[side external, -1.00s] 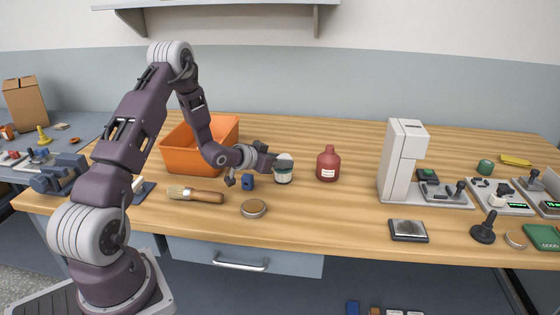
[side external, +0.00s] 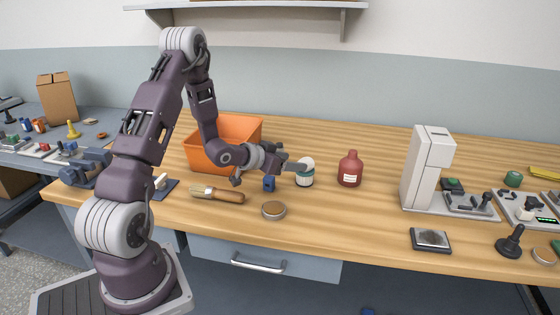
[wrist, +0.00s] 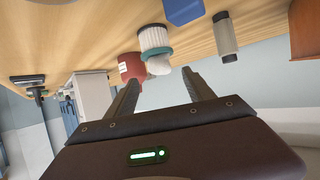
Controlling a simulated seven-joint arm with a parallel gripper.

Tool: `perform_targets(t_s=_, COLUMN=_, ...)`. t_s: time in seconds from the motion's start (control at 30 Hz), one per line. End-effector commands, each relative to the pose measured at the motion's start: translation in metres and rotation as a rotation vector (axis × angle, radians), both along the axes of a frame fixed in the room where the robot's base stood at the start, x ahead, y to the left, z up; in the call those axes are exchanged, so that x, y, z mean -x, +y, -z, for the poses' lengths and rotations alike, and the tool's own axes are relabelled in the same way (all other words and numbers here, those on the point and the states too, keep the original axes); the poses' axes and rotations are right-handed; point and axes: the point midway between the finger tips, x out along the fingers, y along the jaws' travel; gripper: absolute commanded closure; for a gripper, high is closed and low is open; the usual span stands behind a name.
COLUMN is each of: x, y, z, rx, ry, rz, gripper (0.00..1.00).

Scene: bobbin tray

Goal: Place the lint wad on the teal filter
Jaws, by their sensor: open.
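The filter (side external: 304,178) stands upright on the table; it is a pale pleated cylinder with a teal band, which also shows in the wrist view (wrist: 156,37). The white lint wad (side external: 308,162) rests on top of the filter, and in the wrist view (wrist: 158,67) it looks a little off to one side. My gripper (side external: 292,164) is just left of the wad at about its height. In the wrist view my gripper (wrist: 160,78) is open, with nothing between the fingers and the wad just beyond their tips.
A red bottle (side external: 350,170) stands close right of the filter. A blue block (side external: 269,183), a brush (side external: 216,194) and a round tin (side external: 273,210) are left and in front. An orange bin (side external: 207,156) is behind my arm. The table right of the bottle is clear up to a white machine (side external: 425,168).

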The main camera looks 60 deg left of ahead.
Motion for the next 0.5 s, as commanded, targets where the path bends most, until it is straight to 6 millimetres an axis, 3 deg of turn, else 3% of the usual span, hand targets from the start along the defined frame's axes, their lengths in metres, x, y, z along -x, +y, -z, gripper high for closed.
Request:
perform_targets(t_s=0.1, x=0.029, y=-0.003, z=-0.014, rx=-0.001, ry=0.001, rz=-0.003, gripper=0.38)
perform_targets(t_s=0.23, x=0.049, y=-0.005, z=-0.024, rx=-0.001, ry=0.001, rz=-0.003, gripper=0.38)
perform_targets(t_s=0.37, x=0.056, y=-0.009, z=-0.031, rx=-0.013, ry=0.012, rz=0.002, gripper=0.38)
perform_targets(t_s=0.5, x=0.052, y=-0.028, z=-0.063, rx=-0.122, ry=0.134, rz=0.001, gripper=0.38)
